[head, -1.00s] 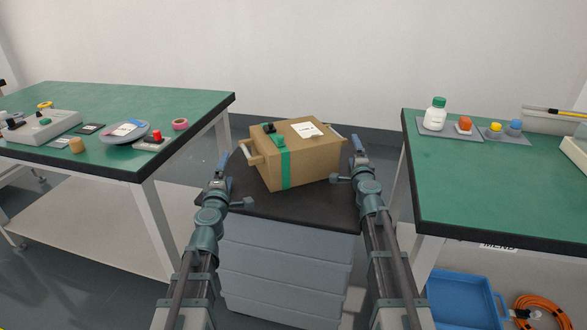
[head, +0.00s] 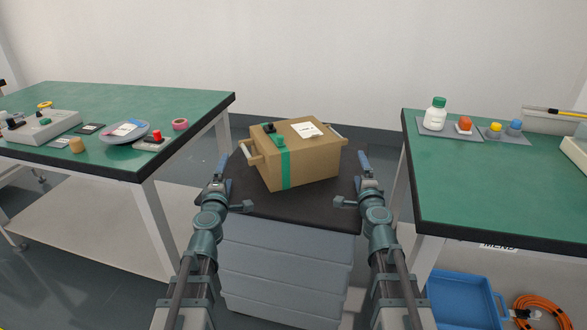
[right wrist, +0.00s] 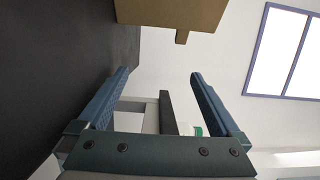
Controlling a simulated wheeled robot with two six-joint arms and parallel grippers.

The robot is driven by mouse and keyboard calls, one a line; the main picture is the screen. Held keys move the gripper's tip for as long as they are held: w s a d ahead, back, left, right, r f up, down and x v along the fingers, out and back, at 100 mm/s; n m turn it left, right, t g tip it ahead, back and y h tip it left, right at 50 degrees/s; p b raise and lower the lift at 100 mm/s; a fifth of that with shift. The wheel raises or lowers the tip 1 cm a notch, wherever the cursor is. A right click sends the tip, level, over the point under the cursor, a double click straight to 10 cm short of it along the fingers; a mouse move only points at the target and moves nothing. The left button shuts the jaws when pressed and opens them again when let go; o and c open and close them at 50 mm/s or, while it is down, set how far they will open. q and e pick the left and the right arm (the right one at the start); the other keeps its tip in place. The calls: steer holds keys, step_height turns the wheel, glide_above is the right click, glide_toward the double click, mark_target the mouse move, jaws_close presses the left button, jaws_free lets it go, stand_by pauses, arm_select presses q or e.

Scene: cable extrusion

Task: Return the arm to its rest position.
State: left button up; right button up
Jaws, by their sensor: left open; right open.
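My left gripper (head: 224,165) is in the head view at the left of the cardboard box, apart from it, open and empty. My right gripper (head: 364,162) is at the right of the box, also apart from it. In the right wrist view its two blue fingers (right wrist: 160,92) stand wide apart with nothing held between them. The brown box (head: 318,166) with a green stripe, a white label and side handles sits on the black top (head: 290,209) of a grey drawer cabinet. The box's lower part (right wrist: 170,12) shows at the top of the right wrist view.
A green table (head: 200,103) with a grey device, a plate and small items stands at the left. Another green table (head: 500,190) at the right holds a white bottle (head: 435,115) and coloured caps. A blue bin (head: 462,298) and orange cable (head: 541,312) lie below it.

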steer(key=shift+s, duration=0.85)
steer(key=shift+w, duration=0.25)
steer(key=w, duration=1.2)
steer(key=shift+w, duration=0.1)
arm_select(q)
steer(key=shift+w, duration=0.7)
arm_select(e)
steer(key=shift+s, duration=0.25)
arm_select(q)
steer(key=shift+s, duration=0.2)
